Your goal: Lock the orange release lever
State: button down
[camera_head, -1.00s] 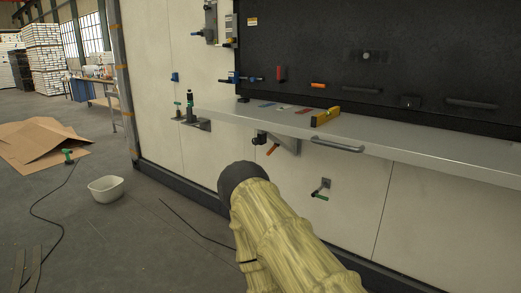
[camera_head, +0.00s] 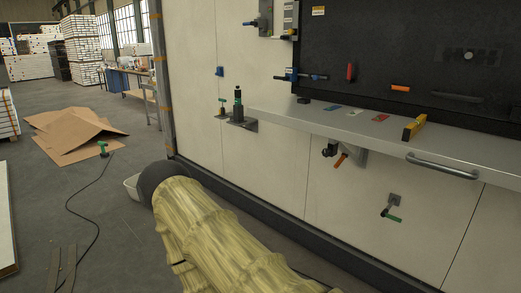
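An orange lever (camera_head: 341,160) sits under the grey shelf (camera_head: 300,119), beside a black fitting (camera_head: 329,150) at the shelf's bracket. It slants down and to the left. A second orange handle (camera_head: 400,88) lies flat on the black panel above the shelf. I cannot tell from these frames which of the two is the release lever, or whether either is locked. My arm, in a yellowish sleeve with a dark rounded end, fills the lower middle.
A green-handled crank (camera_head: 391,214) sticks out from the lower wall. A grey bar handle (camera_head: 442,165) runs along the shelf's front edge. Cardboard (camera_head: 75,133) and a cable lie on the left floor.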

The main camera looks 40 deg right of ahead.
aim_at(344, 155)
jog(key=u, duration=0.25)
jog(key=i, duration=1.6)
jog(key=z, duration=0.55)
jog(key=i, duration=1.1)
jog(key=z, duration=1.55)
jog(key=i, duration=0.65)
jog(key=z, duration=0.65)
